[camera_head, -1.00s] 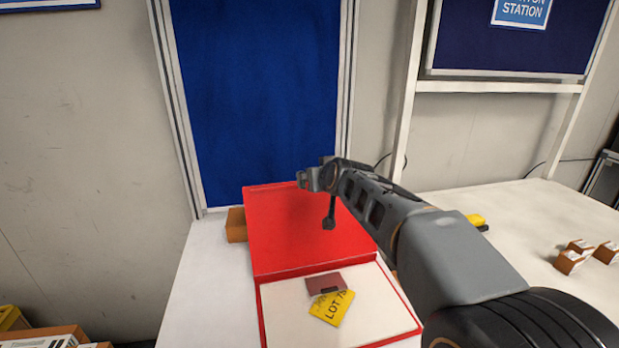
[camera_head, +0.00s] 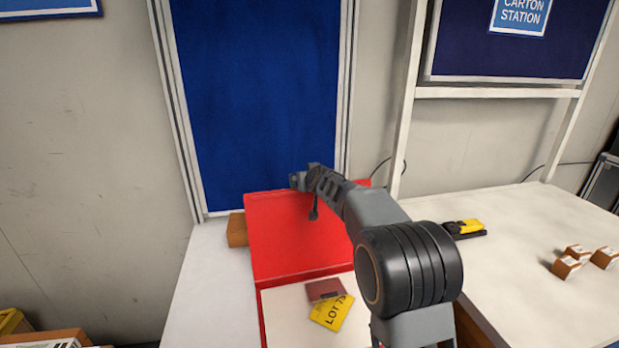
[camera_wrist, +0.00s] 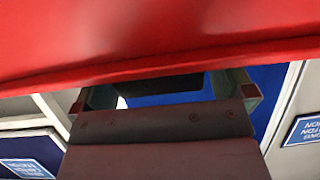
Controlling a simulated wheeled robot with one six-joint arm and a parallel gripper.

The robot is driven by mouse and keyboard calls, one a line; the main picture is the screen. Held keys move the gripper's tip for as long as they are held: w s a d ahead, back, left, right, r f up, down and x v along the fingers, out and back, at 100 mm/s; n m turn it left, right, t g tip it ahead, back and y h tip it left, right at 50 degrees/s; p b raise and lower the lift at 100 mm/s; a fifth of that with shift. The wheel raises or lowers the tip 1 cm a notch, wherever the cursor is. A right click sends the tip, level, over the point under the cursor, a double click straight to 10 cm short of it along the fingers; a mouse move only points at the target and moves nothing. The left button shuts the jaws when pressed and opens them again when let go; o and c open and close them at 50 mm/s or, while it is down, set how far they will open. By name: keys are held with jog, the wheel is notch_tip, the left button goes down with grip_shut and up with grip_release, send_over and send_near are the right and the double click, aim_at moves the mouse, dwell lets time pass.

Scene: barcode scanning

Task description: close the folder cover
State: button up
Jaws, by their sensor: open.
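The red folder lies open on the white table. Its red cover (camera_head: 285,240) stands tilted up and back from the hinge. The pale inside of its base (camera_head: 285,308) faces up, with a dark red card (camera_head: 324,289) and a yellow lot label (camera_head: 333,311) on it. My gripper (camera_head: 297,181) is open at the cover's upper edge, near its middle. In the wrist view the cover (camera_wrist: 150,40) fills the top, and its edge runs across just by the open fingers (camera_wrist: 165,95). I cannot tell whether they touch it. My arm hides the base's right part.
A brown box (camera_head: 237,230) stands left of the cover. A blue panel (camera_head: 255,100) rises behind. On the right table are a yellow and black device (camera_head: 464,228) and several small cartons (camera_head: 566,266). The table left of the folder is clear.

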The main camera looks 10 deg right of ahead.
jog(key=shift+w+f, duration=0.1)
jog(key=shift+w, duration=0.1)
jog(key=shift+c, duration=0.4)
jog(key=c, duration=1.2)
jog(key=shift+d, duration=0.15)
